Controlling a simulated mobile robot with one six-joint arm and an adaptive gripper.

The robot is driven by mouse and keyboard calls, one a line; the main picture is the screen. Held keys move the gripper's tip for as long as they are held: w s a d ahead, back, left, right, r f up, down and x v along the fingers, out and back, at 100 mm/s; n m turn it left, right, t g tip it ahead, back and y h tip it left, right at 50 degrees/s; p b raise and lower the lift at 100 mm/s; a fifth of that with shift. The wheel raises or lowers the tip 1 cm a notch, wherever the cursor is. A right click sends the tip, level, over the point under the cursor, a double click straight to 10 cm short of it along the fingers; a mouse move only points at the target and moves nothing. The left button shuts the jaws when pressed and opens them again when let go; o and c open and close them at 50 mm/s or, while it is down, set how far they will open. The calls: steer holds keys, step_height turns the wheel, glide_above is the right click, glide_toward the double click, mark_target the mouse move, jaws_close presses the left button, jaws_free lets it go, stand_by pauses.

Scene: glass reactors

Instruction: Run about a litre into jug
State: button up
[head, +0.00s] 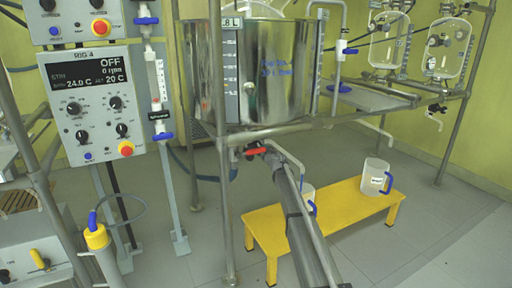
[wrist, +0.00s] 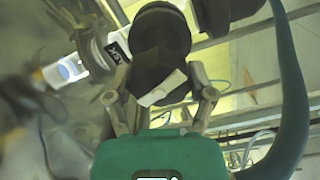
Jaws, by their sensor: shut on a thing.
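A steel vessel (head: 275,75) with a level scale (head: 231,75) stands in a frame. Under it is a drain valve with a red handle (head: 257,151). My gripper (head: 268,149) is at this valve, shut on it. In the wrist view the fingers (wrist: 163,98) close around a dark part with a pale block; no red shows there. I cannot make out a stream.
A second labelled jug with a blue handle (head: 376,178) stands at the bench's right end. The control panel (head: 92,103) at left reads OFF, 0 rpm, 24.0 C. Frame legs (head: 222,180) stand beside my arm. Floor at right (head: 440,225) is free.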

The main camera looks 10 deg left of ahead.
steer(key=shift+s, duration=0.3)
steer(key=o, duration=0.9)
steer(key=shift+o, duration=1)
steer(key=shift+w, duration=0.2)
steer(key=v, duration=0.8)
